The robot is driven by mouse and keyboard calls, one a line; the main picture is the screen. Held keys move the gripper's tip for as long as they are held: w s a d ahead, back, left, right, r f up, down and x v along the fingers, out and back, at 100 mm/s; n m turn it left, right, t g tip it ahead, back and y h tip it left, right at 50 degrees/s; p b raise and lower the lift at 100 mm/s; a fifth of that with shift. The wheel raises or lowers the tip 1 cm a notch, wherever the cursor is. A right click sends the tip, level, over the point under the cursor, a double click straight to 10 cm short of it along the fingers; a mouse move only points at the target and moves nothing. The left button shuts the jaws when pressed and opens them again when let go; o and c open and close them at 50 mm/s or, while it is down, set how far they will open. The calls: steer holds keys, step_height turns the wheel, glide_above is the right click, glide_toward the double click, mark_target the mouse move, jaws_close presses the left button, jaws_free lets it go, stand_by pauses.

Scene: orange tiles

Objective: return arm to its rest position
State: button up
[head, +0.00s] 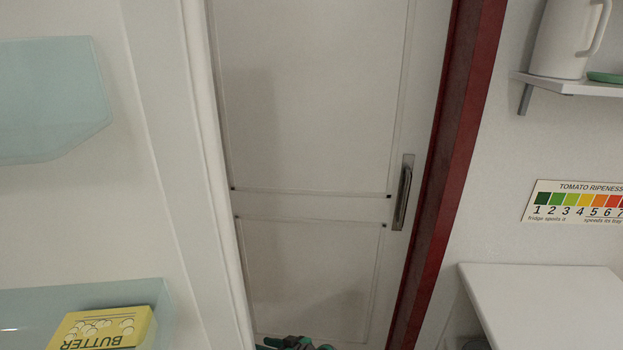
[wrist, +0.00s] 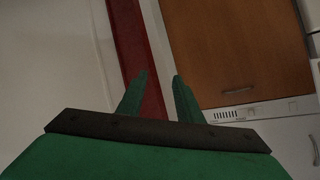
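My gripper (wrist: 162,76) shows in the wrist view with its two green fingers apart and nothing between them. It is open and empty. In the head view only a small green and dark part of my arm shows at the bottom edge, in front of the white door. The fingertips are not clear there.
A white panelled door (head: 310,100) with a metal handle (head: 402,192) stands ahead, beside a dark red frame (head: 455,150). A butter box (head: 105,328) sits in a glassy bin at lower left. A shelf with a white jug (head: 565,38) is upper right. A brown cabinet door (wrist: 235,45) shows in the wrist view.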

steer(key=s+f+m+t+h, duration=0.1)
steer(key=s+f+t+h, duration=0.1)
steer(key=s+f, duration=0.35)
steer(key=s+d+m+t+h, duration=0.1)
steer(key=s+d+t+h, duration=0.2)
steer(key=s, duration=0.8)
steer(key=s+d+m+t+h, duration=0.1)
steer(key=s+d+h, duration=0.3)
steer(key=s, duration=0.6)
steer(key=s+d+r+m+t, duration=0.1)
steer(key=s+d+r, duration=0.2)
steer(key=s+r, duration=0.7)
steer(key=s+d+r+m+t+h, duration=0.1)
steer(key=s+d+r, duration=0.3)
steer(key=s+r, duration=0.7)
steer(key=shift+s+m+t+h, duration=0.3)
steer(key=shift+s+m+t, duration=0.2)
steer(key=shift+s+m, duration=0.4)
steer(key=shift+r, duration=0.1)
